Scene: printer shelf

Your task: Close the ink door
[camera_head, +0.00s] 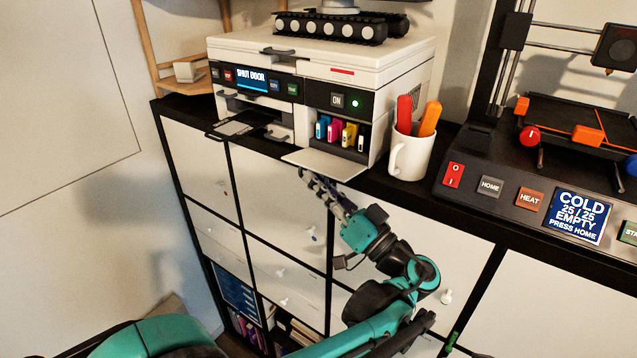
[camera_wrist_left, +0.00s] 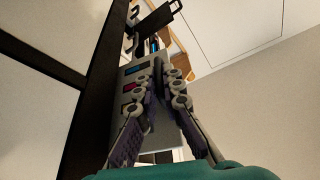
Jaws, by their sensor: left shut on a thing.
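The white printer (camera_head: 400,75) stands on the cabinet top. Its ink door (camera_head: 325,163) is a flat white flap, folded down open and sticking out over the cabinet front. Behind it, the ink cartridges (camera_head: 340,132) show in blue, magenta, yellow and black. The printer's display (camera_head: 252,79) reads "SHUT DOOR". My left gripper (camera_head: 308,178) is at the front edge of the ink door, shut on it; the exact contact is hard to see. In the left wrist view, its fingers (camera_wrist_left: 158,68) come close together in front of a white surface. My right gripper is not in view.
A white mug (camera_head: 408,158) with red and orange handled items stands right of the printer. A 3D printer (camera_head: 530,190) is further right. A dark paper tray (camera_head: 232,128) sticks out left of the ink door. The cabinet doors (camera_head: 285,215) lie below.

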